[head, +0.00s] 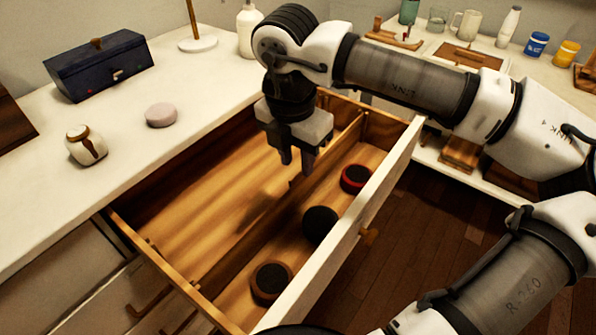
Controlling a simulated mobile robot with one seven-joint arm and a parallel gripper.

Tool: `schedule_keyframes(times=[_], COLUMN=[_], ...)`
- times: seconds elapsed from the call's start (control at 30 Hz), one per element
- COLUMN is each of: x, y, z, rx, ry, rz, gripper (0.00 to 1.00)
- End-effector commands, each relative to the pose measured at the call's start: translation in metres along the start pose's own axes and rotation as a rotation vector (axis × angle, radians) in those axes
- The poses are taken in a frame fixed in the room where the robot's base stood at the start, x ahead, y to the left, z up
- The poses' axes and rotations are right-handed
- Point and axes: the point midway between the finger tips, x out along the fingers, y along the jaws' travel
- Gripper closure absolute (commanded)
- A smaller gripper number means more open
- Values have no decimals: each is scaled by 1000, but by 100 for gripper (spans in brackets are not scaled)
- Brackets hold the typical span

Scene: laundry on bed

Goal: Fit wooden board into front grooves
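A long thin wooden board (240,245) stands on edge in an open drawer (150,240). It runs lengthwise and parts a wide rear section from a narrower front section. Small wooden bits show near its ends, but I cannot tell whether the ends sit in grooves. My gripper (297,166) points down over the drawer, close above the middle of the board. Its two fingers are apart, with a gap between them and nothing clearly held. The right fingertip is near the board's top edge; I cannot tell whether it touches.
Three round dark-topped items lie in the front section: one red-rimmed (355,178), one black (320,225), one wood-rimmed (271,282). The white drawer front (350,225) rises beside them. The rear section is empty. A navy box (98,68), jar (86,145) and pink disc (161,115) stand on the counter.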

Motion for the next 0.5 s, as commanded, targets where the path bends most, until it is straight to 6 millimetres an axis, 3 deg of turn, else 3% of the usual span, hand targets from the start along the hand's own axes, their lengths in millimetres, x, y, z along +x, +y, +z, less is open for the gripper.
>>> schedule_keyframes(times=[0.2,0.5], x=[-49,-77], y=[0,0], z=[1,0], rx=[2,-1], ry=[-3,0], rz=[-1,-1], gripper=[70,70])
